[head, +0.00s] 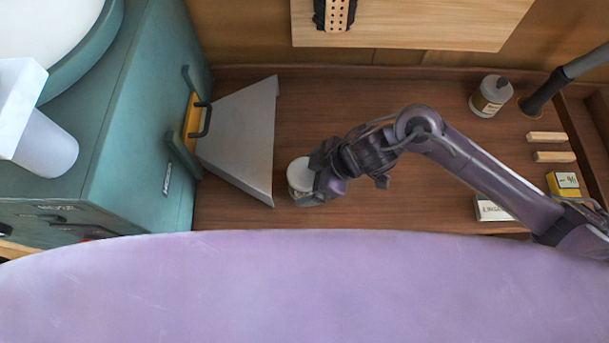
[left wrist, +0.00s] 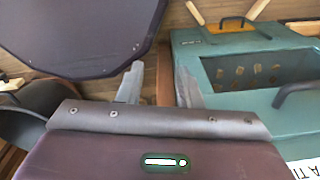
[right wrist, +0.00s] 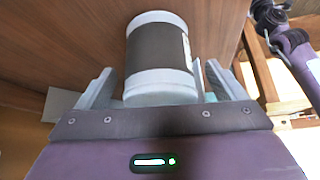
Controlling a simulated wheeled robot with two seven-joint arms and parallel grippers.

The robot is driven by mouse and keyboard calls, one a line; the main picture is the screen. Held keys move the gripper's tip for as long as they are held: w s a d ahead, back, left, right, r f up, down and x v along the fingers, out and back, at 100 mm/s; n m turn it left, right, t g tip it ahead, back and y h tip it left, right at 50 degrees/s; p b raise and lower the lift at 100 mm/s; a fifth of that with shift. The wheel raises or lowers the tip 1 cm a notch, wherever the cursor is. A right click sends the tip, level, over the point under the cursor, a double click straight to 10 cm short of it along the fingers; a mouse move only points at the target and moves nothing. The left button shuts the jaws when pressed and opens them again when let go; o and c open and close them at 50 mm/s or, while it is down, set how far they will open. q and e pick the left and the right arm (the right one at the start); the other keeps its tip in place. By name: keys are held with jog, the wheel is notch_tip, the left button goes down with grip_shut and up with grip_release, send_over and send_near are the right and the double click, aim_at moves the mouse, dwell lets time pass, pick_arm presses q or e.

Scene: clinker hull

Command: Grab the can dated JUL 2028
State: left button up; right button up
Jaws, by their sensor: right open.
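A pale can (head: 299,173) with a white top stands on the brown wooden surface. In the right wrist view the can (right wrist: 160,55) has a wide dark band and part of a white label at its right edge; no date is readable. My right gripper (head: 316,187) is at the can. Its fingers (right wrist: 155,85) are spread apart with the can between them, and a gap shows on the left side. My left gripper (left wrist: 158,82) shows only in its wrist view, fingers apart and empty. A second grey container (head: 491,96) with a label stands at the back right, its text unreadable.
A teal cabinet (head: 125,130) with a grey sloped chute (head: 240,135) stands left of the can. Small boxes (head: 563,183) (head: 492,209) and pale wooden blocks (head: 547,136) lie at the right. A purple rounded surface (head: 300,285) fills the front.

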jog(key=shift+w+a+f, duration=0.15)
jog(key=shift+a+f, duration=0.25)
jog(key=shift+f, duration=0.2)
jog(key=shift+a+f, duration=0.2)
jog(key=shift+f, duration=0.2)
jog(key=c, duration=1.4)
pick_arm(q)
jog(key=shift+w+a+r, duration=0.1)
jog(key=shift+w+a, duration=0.1)
jog(key=shift+w, duration=0.3)
pick_arm(e)
jog(key=shift+o, duration=0.2)
jog(key=shift+w, duration=0.1)
